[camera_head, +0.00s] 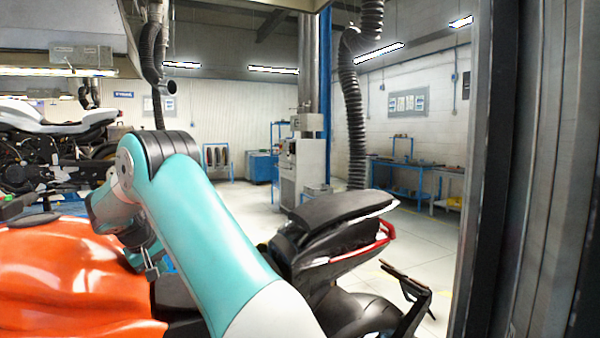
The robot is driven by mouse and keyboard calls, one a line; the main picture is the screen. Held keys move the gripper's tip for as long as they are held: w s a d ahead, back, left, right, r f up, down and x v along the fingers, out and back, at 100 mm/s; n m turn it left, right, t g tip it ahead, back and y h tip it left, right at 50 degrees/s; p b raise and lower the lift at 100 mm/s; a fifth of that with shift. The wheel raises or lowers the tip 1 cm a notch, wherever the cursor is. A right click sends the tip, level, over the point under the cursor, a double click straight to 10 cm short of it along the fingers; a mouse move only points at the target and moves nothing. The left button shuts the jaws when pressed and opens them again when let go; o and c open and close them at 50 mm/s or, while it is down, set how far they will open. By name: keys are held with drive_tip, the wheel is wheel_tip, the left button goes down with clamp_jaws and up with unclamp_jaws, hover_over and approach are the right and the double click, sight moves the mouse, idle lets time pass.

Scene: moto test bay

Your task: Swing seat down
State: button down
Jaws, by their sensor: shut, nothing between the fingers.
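The motorcycle has an orange tank (70,280) at the lower left and a black tail with a red light strip (365,253) right of my arm. A black seat pad (335,209) sits at the top of the tail, with a pale edge along its right side. It looks slightly tilted; I cannot tell its hinge or the gap beneath it. My teal arm hides the middle of the bike. My gripper (151,272) points down beside the tank's rear edge, left of the pad and well apart from it. It is shut and empty.
A dark and grey upright post (530,170) fills the right side. Another motorcycle (50,145) stands at the back left. A grey cabinet (302,165) and blue workbenches (400,175) stand along the back. The floor beyond the tail is clear. A black hose (354,120) hangs behind.

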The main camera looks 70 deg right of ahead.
drive_tip(key=shift+w+a+f, duration=0.1)
drive_tip(key=shift+f, duration=0.4)
drive_tip(key=shift+r, duration=0.15)
